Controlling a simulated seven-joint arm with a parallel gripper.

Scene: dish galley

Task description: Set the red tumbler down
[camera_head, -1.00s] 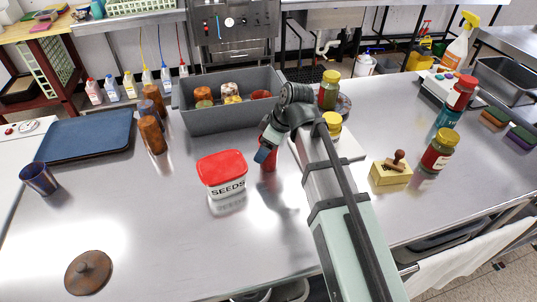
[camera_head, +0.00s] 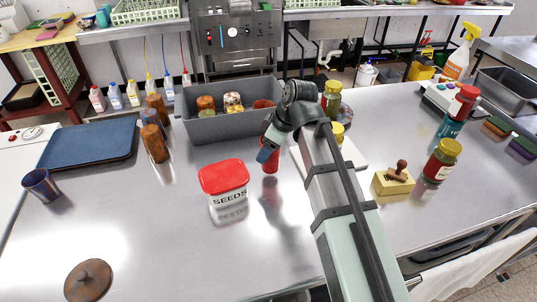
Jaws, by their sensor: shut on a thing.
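Red shows below and beside the dark fingers. A dark shadow and a faint reflection lie on the counter under it. I cannot tell whether its base touches the counter.
The SEEDS tub (camera_head: 223,180) stands close on the left. A grey bin (camera_head: 225,126) holding several cups is behind. A white board (camera_head: 348,156) with jars lies right, near a yellow stamp box (camera_head: 393,184). The front counter is mostly clear.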

